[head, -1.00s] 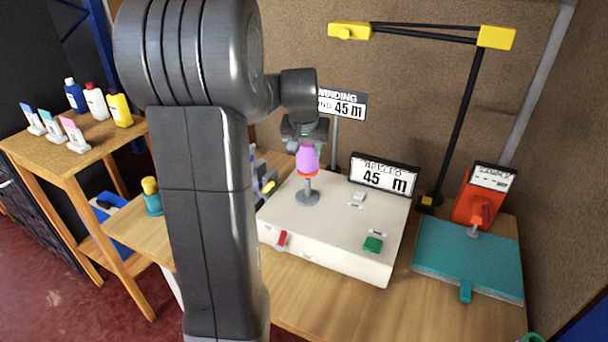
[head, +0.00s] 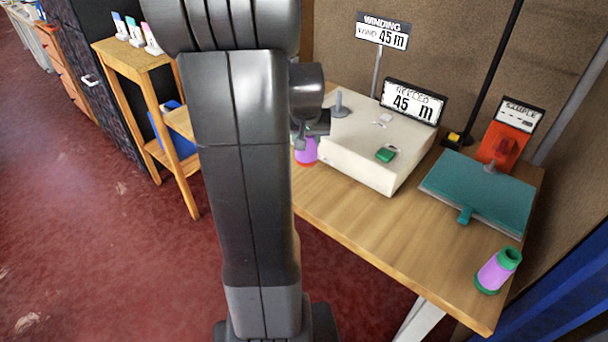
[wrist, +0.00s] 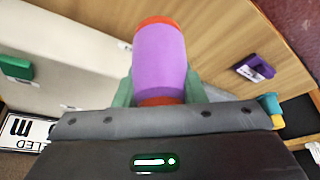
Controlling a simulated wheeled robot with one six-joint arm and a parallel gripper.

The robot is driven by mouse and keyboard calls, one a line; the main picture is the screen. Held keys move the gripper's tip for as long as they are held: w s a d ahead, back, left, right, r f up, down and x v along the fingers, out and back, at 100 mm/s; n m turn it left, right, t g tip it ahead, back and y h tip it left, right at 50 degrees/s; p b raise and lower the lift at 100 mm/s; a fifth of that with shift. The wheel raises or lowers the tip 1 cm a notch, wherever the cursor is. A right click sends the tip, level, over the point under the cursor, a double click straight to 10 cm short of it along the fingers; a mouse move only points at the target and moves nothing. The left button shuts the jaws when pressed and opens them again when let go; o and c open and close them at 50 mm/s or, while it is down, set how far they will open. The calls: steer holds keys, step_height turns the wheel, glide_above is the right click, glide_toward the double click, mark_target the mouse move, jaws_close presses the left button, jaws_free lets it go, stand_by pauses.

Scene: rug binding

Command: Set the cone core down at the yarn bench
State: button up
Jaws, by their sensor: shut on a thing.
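The cone core (head: 306,151), purple with orange-red ends, hangs from my gripper (head: 309,133) at the near left side of the white winder box (head: 366,143). In the wrist view the cone core (wrist: 160,62) sits between the green fingers of my gripper (wrist: 160,92), which are shut on it. Its lower end shows above the wooden yarn bench (head: 375,225) or its edge; I cannot tell the exact height. The upright grey spindle (head: 339,104) on the winder is bare. My arm hides the bench's left part.
A purple cone with green ends (head: 497,271) stands at the bench's front right corner. A teal slab (head: 480,190) and orange sample stand (head: 502,145) are at the right. A 45 m display (head: 412,101) stands behind the winder. The bench's front middle is clear.

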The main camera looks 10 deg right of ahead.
steer(key=shift+w+f+b, duration=0.1)
steer(key=shift+f+b, duration=0.25)
steer(key=shift+f, duration=3.35)
steer(key=shift+f, duration=0.2)
steer(key=o, duration=1.1)
steer(key=shift+c, duration=0.2)
steer(key=shift+r, duration=0.1)
steer(key=shift+r, duration=0.45)
steer(key=p+v, duration=0.1)
steer(key=v, duration=1)
